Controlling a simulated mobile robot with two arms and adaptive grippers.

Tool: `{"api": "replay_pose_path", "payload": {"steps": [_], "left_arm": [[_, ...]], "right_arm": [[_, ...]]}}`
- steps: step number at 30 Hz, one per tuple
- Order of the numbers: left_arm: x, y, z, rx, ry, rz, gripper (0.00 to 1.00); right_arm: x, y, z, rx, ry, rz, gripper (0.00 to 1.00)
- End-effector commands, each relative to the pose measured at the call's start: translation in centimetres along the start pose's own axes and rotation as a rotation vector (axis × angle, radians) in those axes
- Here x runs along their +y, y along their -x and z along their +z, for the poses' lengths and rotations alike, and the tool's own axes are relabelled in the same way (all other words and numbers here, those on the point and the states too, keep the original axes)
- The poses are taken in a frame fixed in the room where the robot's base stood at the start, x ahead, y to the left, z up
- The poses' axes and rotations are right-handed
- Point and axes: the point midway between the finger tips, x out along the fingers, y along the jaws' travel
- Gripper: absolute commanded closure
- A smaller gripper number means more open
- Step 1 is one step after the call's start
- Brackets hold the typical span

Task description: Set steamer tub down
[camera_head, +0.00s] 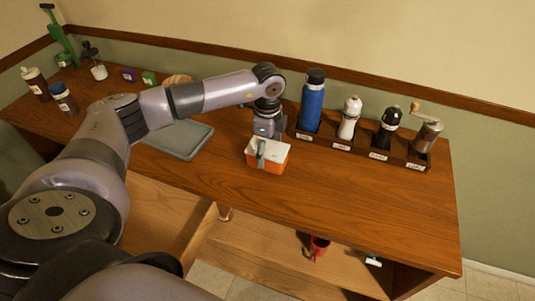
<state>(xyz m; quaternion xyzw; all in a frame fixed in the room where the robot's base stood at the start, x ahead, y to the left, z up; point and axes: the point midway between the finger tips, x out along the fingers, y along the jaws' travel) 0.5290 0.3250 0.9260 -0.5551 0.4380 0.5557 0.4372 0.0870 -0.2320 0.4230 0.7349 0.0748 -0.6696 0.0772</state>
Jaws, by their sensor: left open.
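A small orange tub with a whitish top (276,158), which I take to be the steamer tub, is on the wooden counter (330,195) near the middle of the view. My left gripper (261,150) points down right at the tub, with one finger showing against its top. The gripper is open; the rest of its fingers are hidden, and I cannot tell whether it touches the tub. My right gripper is not in view.
Behind and right of the tub, a labelled wooden rack (340,144) holds a blue bottle (312,106), a white mill (349,120), a black mill (387,129) and a metal grinder (425,134). A grey mat (185,141) lies left. The front right counter is clear. A red mug (319,247) is below.

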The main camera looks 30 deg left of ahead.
Motion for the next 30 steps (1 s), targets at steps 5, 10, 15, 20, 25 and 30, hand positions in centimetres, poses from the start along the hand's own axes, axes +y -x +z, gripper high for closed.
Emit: {"api": "replay_pose_path", "payload": {"steps": [5, 10, 15, 20, 25, 30], "left_arm": [[-0.1, 3.9, -0.1, 0.002, -0.001, -0.006, 0.22], [-0.1, 7.2, -0.1, 0.001, -0.001, -0.005, 0.22], [0.0, 9.3, -0.1, 0.001, -0.002, -0.002, 0.22], [0.0, 9.9, -0.1, 0.000, -0.001, -0.001, 0.22], [0.0, 9.9, -0.1, 0.000, -0.001, -0.001, 0.22], [0.3, 9.3, -1.4, 0.041, -0.042, 0.002, 0.22]], "right_arm": [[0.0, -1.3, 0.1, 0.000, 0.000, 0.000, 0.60], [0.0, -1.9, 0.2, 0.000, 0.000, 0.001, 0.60], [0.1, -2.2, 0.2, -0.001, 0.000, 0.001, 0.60], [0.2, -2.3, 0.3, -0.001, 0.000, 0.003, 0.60], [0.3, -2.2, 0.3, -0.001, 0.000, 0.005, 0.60], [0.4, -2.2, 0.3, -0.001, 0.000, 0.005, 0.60]]}}
